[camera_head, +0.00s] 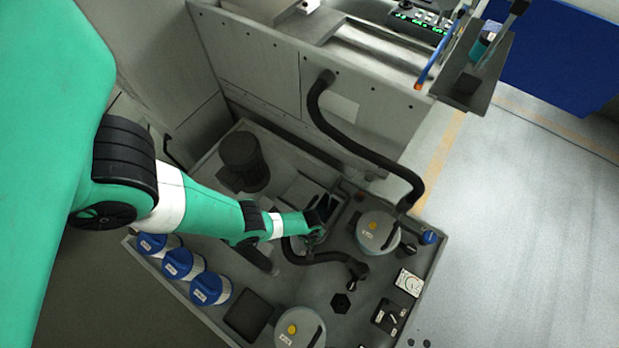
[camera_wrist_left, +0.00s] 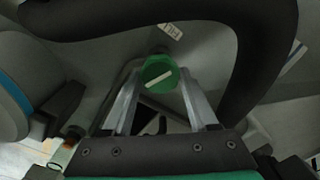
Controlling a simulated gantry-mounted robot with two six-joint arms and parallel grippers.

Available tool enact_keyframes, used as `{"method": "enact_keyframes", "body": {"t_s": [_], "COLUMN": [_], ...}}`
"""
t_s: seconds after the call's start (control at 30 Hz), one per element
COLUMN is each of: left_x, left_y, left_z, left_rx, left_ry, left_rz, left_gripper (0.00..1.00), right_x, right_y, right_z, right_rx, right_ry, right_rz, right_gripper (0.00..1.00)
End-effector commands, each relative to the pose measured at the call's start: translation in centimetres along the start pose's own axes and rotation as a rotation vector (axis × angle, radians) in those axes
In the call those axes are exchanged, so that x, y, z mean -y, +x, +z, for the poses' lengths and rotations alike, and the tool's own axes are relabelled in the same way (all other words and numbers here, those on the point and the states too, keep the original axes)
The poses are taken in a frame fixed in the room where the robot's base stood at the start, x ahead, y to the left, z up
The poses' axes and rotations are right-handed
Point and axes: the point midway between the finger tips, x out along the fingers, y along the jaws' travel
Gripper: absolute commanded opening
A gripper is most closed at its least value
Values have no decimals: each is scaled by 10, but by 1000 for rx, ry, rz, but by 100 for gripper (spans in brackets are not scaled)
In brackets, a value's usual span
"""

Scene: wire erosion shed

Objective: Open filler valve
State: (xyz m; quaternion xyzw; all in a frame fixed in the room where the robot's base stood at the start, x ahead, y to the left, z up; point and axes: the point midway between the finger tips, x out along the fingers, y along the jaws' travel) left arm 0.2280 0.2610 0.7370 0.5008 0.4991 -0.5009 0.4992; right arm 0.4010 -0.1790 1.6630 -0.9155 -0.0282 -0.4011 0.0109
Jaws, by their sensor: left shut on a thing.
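The filler valve shows in the left wrist view as a green knob (camera_wrist_left: 159,74) with a white bar on its face, the bar running slightly tilted from horizontal. A small white label, which seems to read FILL (camera_wrist_left: 170,32), sits just beyond it. My left gripper (camera_wrist_left: 158,92) has one metal finger on each side of the knob and is shut on it. In the head view my left gripper (camera_head: 314,228) reaches down among the hoses on the tank unit, and the knob cannot be made out there. My right gripper is in neither view.
A thick black hose (camera_head: 362,150) arches down from the machine, and a black hose (camera_wrist_left: 262,60) curves close around the gripper. A grey canister (camera_head: 378,232) stands just right of the gripper. Blue-capped filters (camera_head: 183,264) and a dark motor (camera_head: 243,160) stand on the tank top (camera_head: 322,275).

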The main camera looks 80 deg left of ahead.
Motion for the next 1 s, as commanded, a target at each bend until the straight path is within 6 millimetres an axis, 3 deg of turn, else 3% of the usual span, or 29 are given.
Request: {"method": "enact_keyframes", "body": {"t_s": [0.47, 0.5, 0.6, 0.63, 1.0], "left_x": [1, 1, 1, 1, 0], "left_y": [1, 1, 1, 1, -8], "left_z": [0, 0, 0, 0, 0], "left_rx": [-1, -1, -1, -1, 0], "left_ry": [-12, -12, -12, -12, -12], "left_rz": [0, 0, 0, 0, 0], "left_gripper": [4, 66, 84, 89, 89], "right_x": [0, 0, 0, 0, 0], "right_y": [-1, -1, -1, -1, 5], "right_z": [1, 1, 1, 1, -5], "right_rx": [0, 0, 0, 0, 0], "right_ry": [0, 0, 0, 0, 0], "right_rz": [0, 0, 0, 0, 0], "right_gripper": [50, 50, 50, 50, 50]}}
